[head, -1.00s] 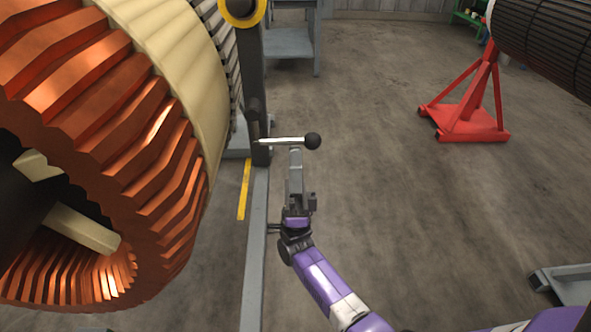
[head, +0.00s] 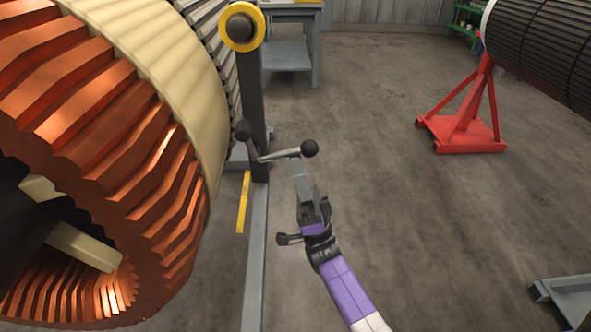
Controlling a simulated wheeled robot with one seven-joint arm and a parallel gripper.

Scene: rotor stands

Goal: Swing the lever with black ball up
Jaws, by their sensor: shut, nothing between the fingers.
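The lever's silver rod (head: 281,154) sticks out to the right from a dark upright post and slopes slightly up to its black ball (head: 309,148). A second dark knob (head: 243,130) shows at the upper left of the lever's pivot, joined to it by a short dark arm. My gripper (head: 298,164) is shut and empty. Its tip is right below the outer part of the rod, close to the ball, and appears to touch it from underneath; exact contact is hard to tell.
A large copper-and-cream wound stator (head: 150,130) fills the left side. The dark post (head: 251,90) carries a yellow ring (head: 242,27). A red stand (head: 468,130) holds a dark rotor at right. Open floor lies right of my gripper.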

